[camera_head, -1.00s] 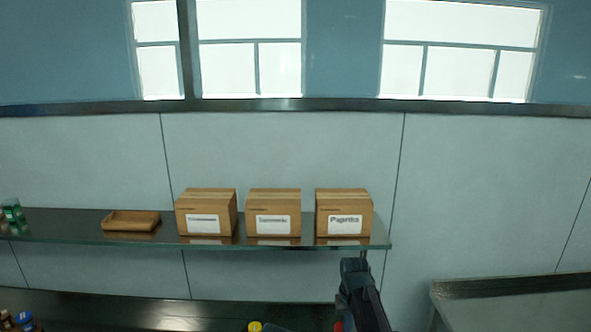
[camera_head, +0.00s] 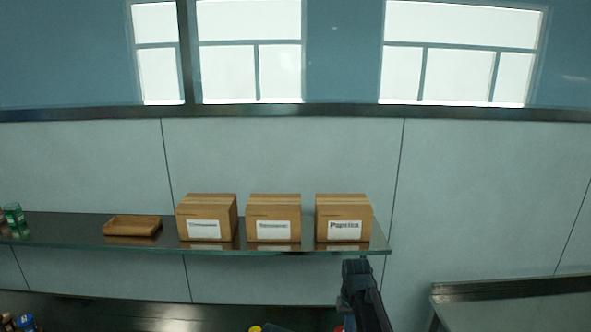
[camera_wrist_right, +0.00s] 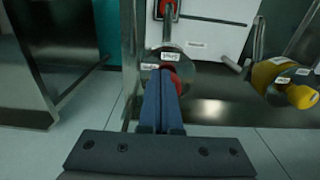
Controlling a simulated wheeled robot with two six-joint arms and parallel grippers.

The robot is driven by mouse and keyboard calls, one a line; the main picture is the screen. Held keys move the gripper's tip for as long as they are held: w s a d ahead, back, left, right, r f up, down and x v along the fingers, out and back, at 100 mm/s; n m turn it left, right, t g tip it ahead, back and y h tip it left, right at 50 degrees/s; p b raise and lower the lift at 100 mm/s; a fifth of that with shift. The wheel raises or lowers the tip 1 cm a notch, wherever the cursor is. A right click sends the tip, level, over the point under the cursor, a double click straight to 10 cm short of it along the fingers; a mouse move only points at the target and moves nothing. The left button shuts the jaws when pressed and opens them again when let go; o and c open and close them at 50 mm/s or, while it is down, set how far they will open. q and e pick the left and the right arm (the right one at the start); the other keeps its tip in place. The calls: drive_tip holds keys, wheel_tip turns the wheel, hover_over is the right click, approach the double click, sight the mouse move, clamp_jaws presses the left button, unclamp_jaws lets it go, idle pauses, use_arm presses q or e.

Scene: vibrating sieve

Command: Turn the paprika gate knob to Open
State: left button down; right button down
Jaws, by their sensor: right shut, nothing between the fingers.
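A red knob (camera_wrist_right: 177,84) shows in the right wrist view, just beyond my right fingertips and partly hidden by them. It sits by a round grey plate with small white labels (camera_wrist_right: 171,56), too small to read surely. My right gripper (camera_wrist_right: 166,76) is shut and empty, its fingers together in front of the knob; I cannot tell whether they touch it. In the head view my right gripper (camera_head: 356,266) is at the bottom, below the shelf's right end. A bit of red (camera_head: 340,329) shows beside it at the bottom edge. My left gripper is not in view.
A shelf (camera_head: 80,236) bears three cardboard boxes, the right one (camera_head: 343,217) labelled Paprika, and a wooden tray (camera_head: 132,225). A yellow rounded part (camera_wrist_right: 275,75) with labels is at the right in the wrist view. A metal table (camera_head: 510,290) stands at the right.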

wheel_tip(320, 180, up, 4)
drive_tip(key=p, duration=0.3)
drive_tip(key=f+b, duration=0.2)
drive_tip(key=a+f+b, duration=0.1)
drive_tip(key=f+b, duration=0.1)
drive_tip(key=a+f+b, duration=0.1)
drive_tip(key=f+b, duration=0.1)
drive_tip(key=shift+a+f, duration=0.1)
drive_tip(key=shift+a, duration=0.05)
idle(0.7)
drive_tip(key=shift+w, duration=0.3)
idle(0.6)
